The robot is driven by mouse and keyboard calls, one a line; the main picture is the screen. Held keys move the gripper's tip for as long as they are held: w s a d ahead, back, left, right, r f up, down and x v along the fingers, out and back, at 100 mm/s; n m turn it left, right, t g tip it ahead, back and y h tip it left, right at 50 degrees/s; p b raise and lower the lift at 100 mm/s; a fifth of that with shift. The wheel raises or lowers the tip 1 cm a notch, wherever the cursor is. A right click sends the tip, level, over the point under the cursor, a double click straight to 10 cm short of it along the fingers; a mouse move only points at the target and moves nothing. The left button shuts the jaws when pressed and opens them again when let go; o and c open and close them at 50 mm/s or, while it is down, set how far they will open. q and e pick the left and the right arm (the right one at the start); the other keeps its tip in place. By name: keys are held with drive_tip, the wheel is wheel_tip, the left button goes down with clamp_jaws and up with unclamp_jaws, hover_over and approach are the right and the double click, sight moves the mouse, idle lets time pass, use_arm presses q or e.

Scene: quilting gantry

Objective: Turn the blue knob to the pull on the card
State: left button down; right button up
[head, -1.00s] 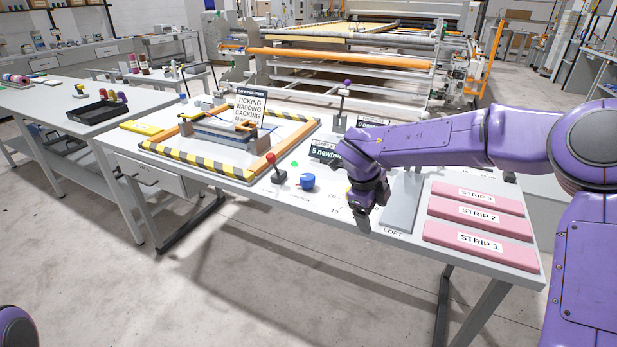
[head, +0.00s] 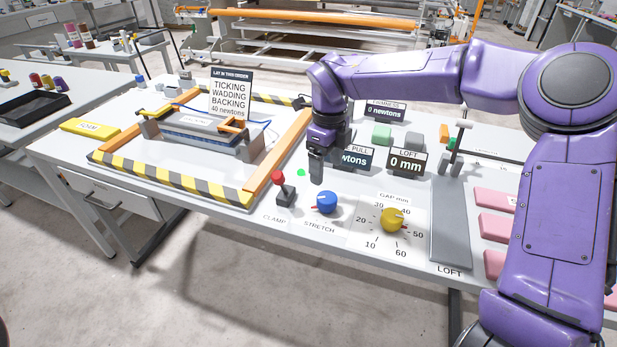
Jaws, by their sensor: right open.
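The blue knob (head: 327,202) sits on the table above the word STRETCH, with a small red pointer at its left side. My right gripper (head: 316,180) points down just above and behind the knob, apart from it and empty. The card (head: 231,95) stands at the back of the striped frame and reads TICKING, WADDING, BACKING, 40 newtons. The PULL display (head: 353,158) is partly hidden by my right gripper; only "wtons" shows, so its number cannot be read. My left gripper is out of view.
A red-topped CLAMP lever (head: 283,190) stands left of the knob. A yellow GAP knob (head: 392,220) is on its right, before the LOFT display (head: 406,162) reading 0 mm. A striped frame (head: 175,183) fills the left. Pink strips (head: 493,228) lie at right.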

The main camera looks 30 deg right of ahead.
sight(328, 197)
drive_tip(key=shift+w+f, duration=0.45)
drive_tip(key=shift+f, duration=0.2)
drive_tip(key=s+f, duration=0.1)
drive_tip(key=f, duration=0.1)
drive_tip(key=s+f, duration=0.1)
drive_tip(key=f, duration=0.1)
drive_tip(key=s+f, duration=0.1)
drive_tip(key=shift+s+d+f+p, duration=0.15)
drive_tip(key=shift+f+p, duration=0.15)
drive_tip(key=shift+f, duration=0.1)
drive_tip(key=w+f, duration=0.2)
drive_tip(key=f, duration=0.1)
drive_tip(key=shift+f, duration=0.1)
drive_tip(key=shift+s+r, duration=0.25)
drive_tip(key=shift+s, duration=0.2)
drive_tip(key=c, duration=0.4)
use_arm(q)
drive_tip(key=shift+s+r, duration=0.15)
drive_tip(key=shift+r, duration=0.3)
use_arm(e)
drive_tip(key=c, duration=0.6)
